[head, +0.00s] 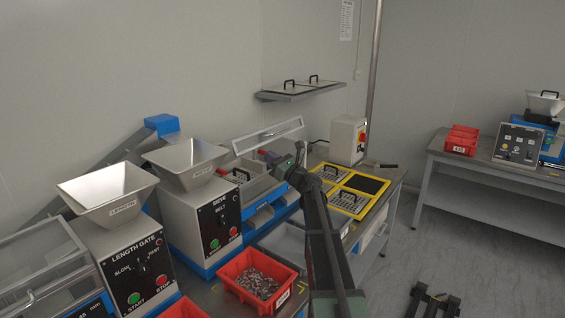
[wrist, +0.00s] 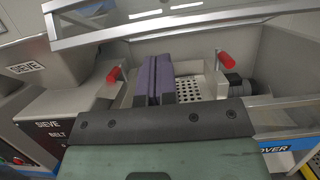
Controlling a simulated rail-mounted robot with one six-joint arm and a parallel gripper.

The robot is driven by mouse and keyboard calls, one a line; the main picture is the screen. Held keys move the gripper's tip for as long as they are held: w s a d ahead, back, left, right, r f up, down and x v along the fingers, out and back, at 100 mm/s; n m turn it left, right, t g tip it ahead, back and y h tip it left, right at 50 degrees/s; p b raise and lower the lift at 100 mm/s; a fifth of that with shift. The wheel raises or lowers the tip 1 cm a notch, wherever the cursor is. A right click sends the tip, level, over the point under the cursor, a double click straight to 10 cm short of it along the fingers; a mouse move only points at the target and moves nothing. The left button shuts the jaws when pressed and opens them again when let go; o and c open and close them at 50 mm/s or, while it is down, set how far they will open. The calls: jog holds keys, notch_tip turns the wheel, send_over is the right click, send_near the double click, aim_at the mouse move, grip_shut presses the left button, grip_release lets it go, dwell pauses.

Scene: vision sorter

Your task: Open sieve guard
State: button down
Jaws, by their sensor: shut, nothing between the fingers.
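The sieve guard (head: 267,136), a clear panel in a light metal frame, stands raised and tilted above the sieve machine (head: 208,218). In the wrist view the guard's frame (wrist: 170,27) crosses the top, above and beyond my fingers. My gripper (head: 267,156) is over the sieve's opening, below the guard and apart from it. In the wrist view my gripper's purple fingers (wrist: 154,78) are shut together with nothing between them. Beyond them is a perforated sieve plate (wrist: 195,89) flanked by two red-handled clamps (wrist: 114,74).
The length gate machine (head: 135,270) stands at left. A red bin of metal parts (head: 253,280) sits in front of the sieve. Spare sieve plates lie in a yellow-framed rack (head: 345,207) to the right. A wall shelf (head: 300,93) holds handled plates.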

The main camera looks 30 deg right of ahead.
aim_at(261, 141)
jog(key=r+p, duration=0.1)
jog(key=w+r, duration=0.1)
jog(key=r+p, duration=0.1)
jog(key=shift+w+a+r+p, duration=0.2)
jog(key=shift+a+r+p, duration=0.1)
jog(key=shift+r, duration=0.05)
jog(key=shift+w+a+r+p, duration=0.1)
jog(key=shift+w+r+p, duration=0.05)
jog(key=shift+r+p, duration=0.4)
